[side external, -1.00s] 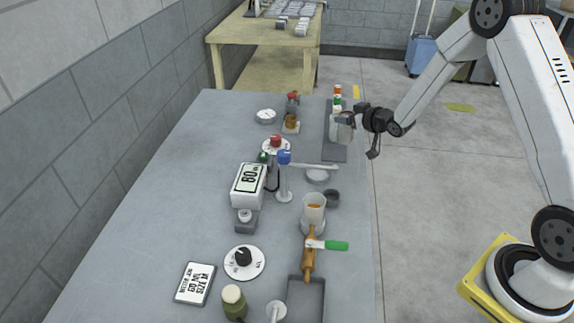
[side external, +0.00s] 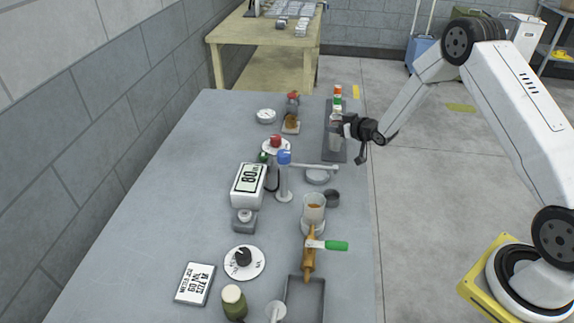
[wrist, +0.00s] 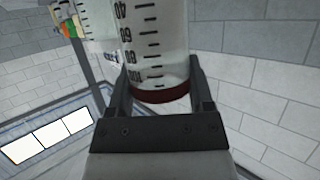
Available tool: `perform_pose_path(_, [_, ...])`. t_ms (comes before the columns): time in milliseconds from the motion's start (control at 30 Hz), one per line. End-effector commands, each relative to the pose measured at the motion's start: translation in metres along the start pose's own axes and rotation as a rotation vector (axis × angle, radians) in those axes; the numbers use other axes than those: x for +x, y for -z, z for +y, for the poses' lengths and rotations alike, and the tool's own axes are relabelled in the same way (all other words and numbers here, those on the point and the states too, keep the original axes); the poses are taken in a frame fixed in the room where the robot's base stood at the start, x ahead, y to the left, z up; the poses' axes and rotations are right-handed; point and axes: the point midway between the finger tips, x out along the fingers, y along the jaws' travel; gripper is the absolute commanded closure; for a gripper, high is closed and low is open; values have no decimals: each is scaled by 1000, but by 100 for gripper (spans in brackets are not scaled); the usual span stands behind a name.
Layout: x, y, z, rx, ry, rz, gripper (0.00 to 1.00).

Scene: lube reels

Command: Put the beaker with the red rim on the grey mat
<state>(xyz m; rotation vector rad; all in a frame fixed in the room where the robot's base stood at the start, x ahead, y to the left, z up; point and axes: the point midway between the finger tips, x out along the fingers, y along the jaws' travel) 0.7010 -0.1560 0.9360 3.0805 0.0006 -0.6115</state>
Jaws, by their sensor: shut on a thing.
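My gripper (side external: 344,128) is over the dark grey mat (side external: 330,156) at the far right of the table, shut on a clear graduated beaker (side external: 336,141). In the wrist view the beaker (wrist: 155,45) stands between the two fingers, with its dark red rim (wrist: 160,97) near the gripper body. The side view shows the beaker roughly upright over the mat. I cannot tell whether its base touches the mat.
Bottles with orange and green tops (side external: 337,97) stand just behind the beaker. A blue-topped stand (side external: 284,180) with a side arm, a digital display (side external: 248,184) and another beaker (side external: 313,212) are nearer. The left side of the table is mostly clear.

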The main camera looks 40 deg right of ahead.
Motion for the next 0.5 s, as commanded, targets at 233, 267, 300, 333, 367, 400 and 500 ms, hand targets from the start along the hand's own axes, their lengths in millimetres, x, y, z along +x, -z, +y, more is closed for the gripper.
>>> perform_pose_path(233, [8, -22, 0, 1, 0, -1, 96])
perform_pose_path(267, [9, -23, 0, 1, 0, -1, 96])
perform_pose_path(300, [9, -23, 0, 0, 0, -1, 96])
perform_pose_path(333, [9, -24, 0, 0, 0, -1, 96])
perform_pose_path(367, [9, -24, 0, 0, 0, 0, 96])
perform_pose_path(400, [9, -23, 0, 0, 0, 0, 96])
perform_pose_path(500, [9, -23, 0, 0, 0, 0, 96])
